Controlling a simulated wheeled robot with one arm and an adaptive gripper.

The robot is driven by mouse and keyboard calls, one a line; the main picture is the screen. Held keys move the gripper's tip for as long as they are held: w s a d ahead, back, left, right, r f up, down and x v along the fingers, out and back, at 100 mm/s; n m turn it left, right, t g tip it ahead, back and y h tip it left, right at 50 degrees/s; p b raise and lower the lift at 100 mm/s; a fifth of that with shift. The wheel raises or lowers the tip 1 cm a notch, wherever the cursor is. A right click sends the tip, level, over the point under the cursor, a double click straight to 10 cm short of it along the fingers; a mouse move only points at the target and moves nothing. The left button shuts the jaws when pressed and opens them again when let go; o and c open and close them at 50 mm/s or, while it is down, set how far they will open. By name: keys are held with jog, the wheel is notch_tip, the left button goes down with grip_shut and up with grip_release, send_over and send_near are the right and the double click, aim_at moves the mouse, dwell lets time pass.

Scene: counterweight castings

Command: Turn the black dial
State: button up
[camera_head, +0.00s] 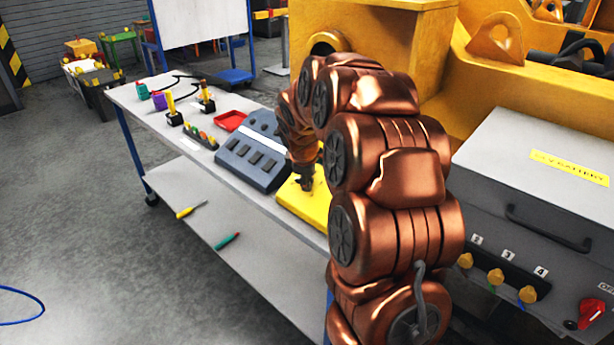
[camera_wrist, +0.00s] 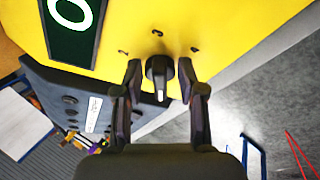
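The black dial (camera_wrist: 158,68) sits on a yellow panel (camera_wrist: 225,30) in the wrist view, with a light pointer line on its grip bar. Small dark marks stand around it on the panel. My gripper (camera_wrist: 160,65) is open, one finger on each side of the dial, with a gap visible on both sides. In the head view my gripper (camera_head: 306,182) is over the yellow panel (camera_head: 312,207) on the table, and the dial is hidden there.
A blue-grey switch box (camera_head: 252,160) stands next to the panel on the table. A red tray (camera_head: 230,120) and joystick-like parts (camera_head: 173,108) are farther back. A grey battery box (camera_head: 540,180) is at the right. Floor at left is mostly clear.

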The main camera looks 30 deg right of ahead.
jog(key=shift+f, duration=0.1)
grip_shut()
dwell(0.3)
jog(key=shift+f+m+b, duration=0.15)
jog(key=shift+m+b, duration=0.15)
jog(key=shift+b, duration=0.4)
